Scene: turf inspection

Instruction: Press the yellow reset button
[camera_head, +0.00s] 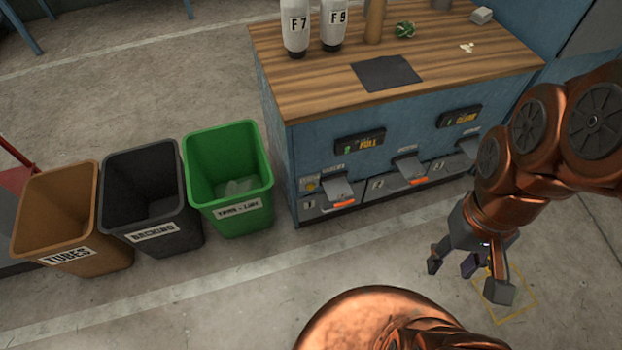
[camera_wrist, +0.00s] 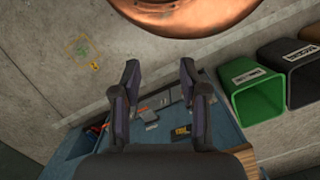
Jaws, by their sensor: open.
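A small yellow button (camera_head: 311,186) sits at the upper left of the leftmost numbered station on the front of the blue cabinet (camera_head: 310,150). It is small, and I cannot pick it out clearly in the wrist view. My gripper (camera_head: 467,274) is open and empty, over the floor in front of the cabinet's right part, to the right of the button and apart from it. In the wrist view, the fingers of my gripper (camera_wrist: 159,72) are spread, with the cabinet front (camera_wrist: 225,125) seen upside down behind them.
Three stations with chutes line the cabinet front, under dark displays (camera_head: 360,141). Green (camera_head: 235,217), black (camera_head: 118,215) and brown (camera_head: 55,215) bins stand left of the cabinet. White bottles (camera_head: 297,45) and a dark mat (camera_head: 387,73) are on the wooden top. Floor before the cabinet is clear.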

